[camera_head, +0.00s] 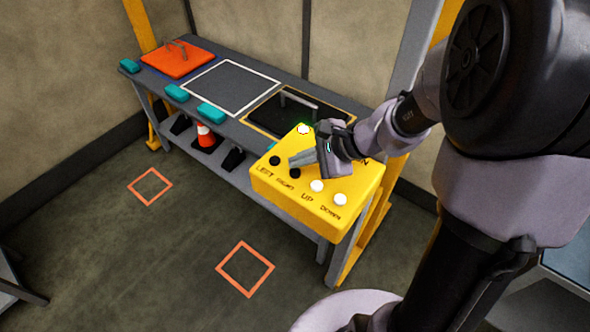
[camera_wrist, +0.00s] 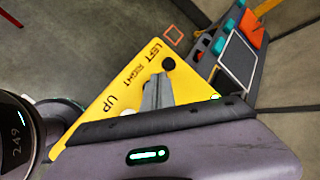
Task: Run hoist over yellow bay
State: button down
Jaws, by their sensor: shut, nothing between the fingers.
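The yellow control box (camera_head: 318,207) carries black LEFT (camera_head: 274,160) and RIGHT (camera_head: 295,173) buttons, and white UP (camera_head: 317,186) and DOWN (camera_head: 340,199) buttons. The yellow-outlined bay (camera_head: 246,121) at the bench's right end holds a black panel with a handle. No hoist hook is visible.
The grey bench (camera_head: 215,130) has a white-outlined empty bay (camera_head: 233,88) in the middle and an orange panel (camera_head: 178,62) with a handle at the far left. Teal blocks (camera_head: 211,112) line its front edge. A cone (camera_head: 205,138) stands on the lower shelf. Orange squares (camera_head: 245,269) mark open floor.

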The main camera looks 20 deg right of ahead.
jog(key=shift+f+b, duration=0.45)
jog(key=shift+b, duration=0.1)
jog(key=shift+f+b, duration=0.4)
jog(key=shift+b, duration=0.1)
dwell(0.6)
dwell(5.5)
jog(key=shift+r+p, duration=0.65)
jog(key=shift+r, duration=0.2)
jog(key=shift+r, duration=0.1)
